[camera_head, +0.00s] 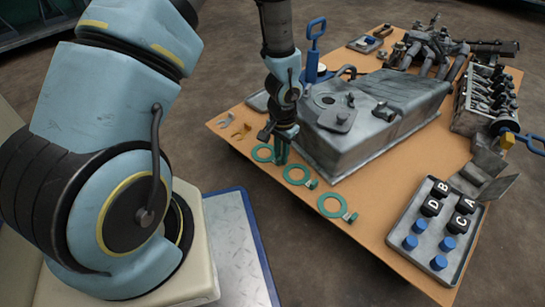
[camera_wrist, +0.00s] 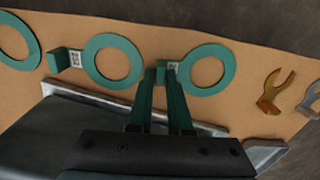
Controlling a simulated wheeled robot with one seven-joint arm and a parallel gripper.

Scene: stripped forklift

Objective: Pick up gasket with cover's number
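Three flat green ring gaskets lie on the table, each with a small green tab and printed label: the nearest to my gripper (camera_head: 263,153), a middle one (camera_head: 297,175) and a right one (camera_head: 331,204). The wrist view shows the nearest ring (camera_wrist: 226,72), the middle ring (camera_wrist: 94,70) and part of the third. My gripper (camera_head: 282,158) points down at the nearest gasket. In the wrist view its fingertips (camera_wrist: 161,72) lie close together around that gasket's tab; I cannot tell whether they grip it. The grey metal cover (camera_head: 390,135) stands beside; no number on it is legible.
A tray (camera_head: 456,215) with black lettered and blue pegs stands at the front right. A blue-handled tool (camera_head: 314,45) and engine parts (camera_head: 430,48) are behind. Bare tabletop lies in front of the gaskets.

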